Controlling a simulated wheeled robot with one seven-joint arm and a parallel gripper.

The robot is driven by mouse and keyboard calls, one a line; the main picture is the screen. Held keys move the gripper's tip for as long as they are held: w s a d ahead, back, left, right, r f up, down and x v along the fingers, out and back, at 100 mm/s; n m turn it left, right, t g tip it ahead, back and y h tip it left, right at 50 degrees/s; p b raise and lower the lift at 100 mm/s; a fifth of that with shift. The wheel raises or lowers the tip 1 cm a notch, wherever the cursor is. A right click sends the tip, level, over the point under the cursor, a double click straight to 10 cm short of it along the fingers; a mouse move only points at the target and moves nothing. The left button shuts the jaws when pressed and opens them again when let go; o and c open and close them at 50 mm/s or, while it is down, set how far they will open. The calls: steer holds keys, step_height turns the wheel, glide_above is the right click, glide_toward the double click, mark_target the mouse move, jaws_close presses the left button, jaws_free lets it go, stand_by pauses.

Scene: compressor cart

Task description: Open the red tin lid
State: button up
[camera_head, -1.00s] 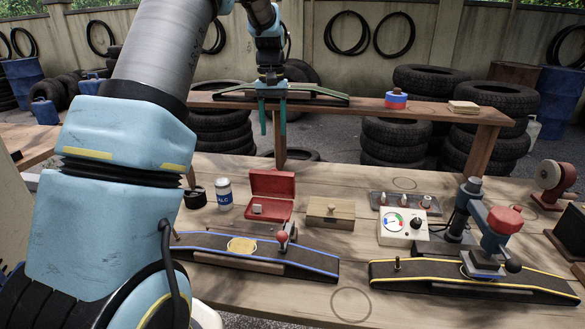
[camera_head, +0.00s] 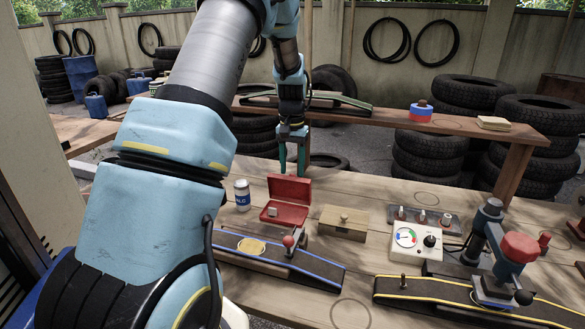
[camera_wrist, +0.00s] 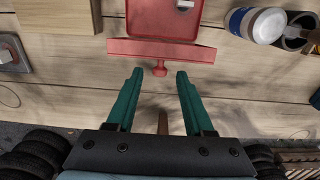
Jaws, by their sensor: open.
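The red tin (camera_head: 283,216) stands on the bench with its lid (camera_head: 289,188) raised at the back. A small pale block (camera_head: 272,212) shows inside the tin. In the wrist view the lid (camera_wrist: 190,51) shows edge-on, with a small red knob (camera_wrist: 160,69) on its back side. My gripper (camera_head: 291,170) hangs just behind the raised lid. Its green fingers (camera_wrist: 160,76) are open, with their tips on either side of the knob and clear gaps visible. It holds nothing.
A white-and-blue jar (camera_head: 242,196) stands left of the tin, and a wooden box (camera_head: 343,222) stands to the right. The raised wooden shelf (camera_head: 455,124) runs behind my gripper. A blue-edged ramp (camera_head: 310,267) lies in front.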

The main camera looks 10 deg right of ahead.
steer(key=shift+f, duration=0.65)
jaws_close()
stand_by(1.0)
